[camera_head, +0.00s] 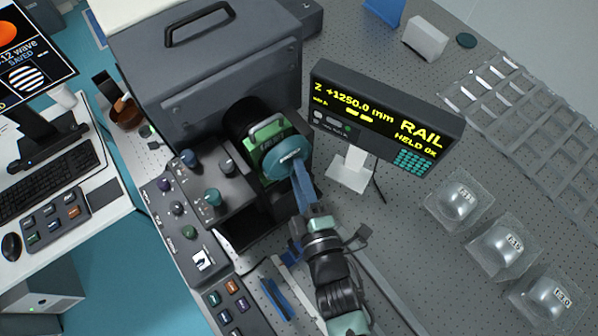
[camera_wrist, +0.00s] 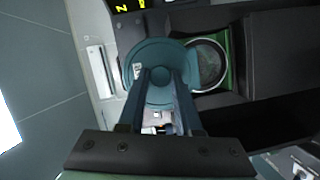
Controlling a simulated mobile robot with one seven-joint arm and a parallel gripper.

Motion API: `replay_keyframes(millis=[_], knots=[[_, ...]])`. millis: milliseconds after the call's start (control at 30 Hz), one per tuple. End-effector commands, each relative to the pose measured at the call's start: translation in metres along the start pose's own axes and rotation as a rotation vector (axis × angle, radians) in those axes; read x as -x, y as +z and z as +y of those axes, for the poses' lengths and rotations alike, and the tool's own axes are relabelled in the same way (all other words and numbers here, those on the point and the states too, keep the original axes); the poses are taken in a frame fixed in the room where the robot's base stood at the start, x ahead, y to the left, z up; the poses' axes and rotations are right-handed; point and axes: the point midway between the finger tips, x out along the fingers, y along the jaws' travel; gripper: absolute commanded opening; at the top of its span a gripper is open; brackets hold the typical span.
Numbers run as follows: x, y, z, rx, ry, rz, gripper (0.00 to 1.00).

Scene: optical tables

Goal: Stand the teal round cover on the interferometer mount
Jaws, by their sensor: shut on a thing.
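The teal round cover (camera_head: 279,160) is held in my gripper (camera_head: 299,174), in front of the interferometer's round opening. In the wrist view the cover (camera_wrist: 150,52) stands face-on beyond my gripper's two fingers (camera_wrist: 162,78), which are shut on it. The green interferometer mount (camera_head: 264,131) shows behind the cover in the head view. In the wrist view its dark round opening with a pale rim (camera_wrist: 208,64) shows just right of the cover, so the two are offset sideways. I cannot tell whether cover and mount touch. The cover hides part of the mount.
The dark interferometer housing (camera_head: 215,60) stands behind the mount. A rail display (camera_head: 385,112) on a white stand (camera_head: 350,168) is close on the right. A knobbed control box (camera_head: 205,180) is on the left. Clear domed cases (camera_head: 500,247) lie far right.

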Motion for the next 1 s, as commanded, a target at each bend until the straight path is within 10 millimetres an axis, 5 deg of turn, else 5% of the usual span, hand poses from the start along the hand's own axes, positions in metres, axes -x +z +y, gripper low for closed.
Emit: replay_keyframes(millis=[1000], knots=[[-0.006,0.015,-0.06,0.001,0.003,0.002,0.0]])
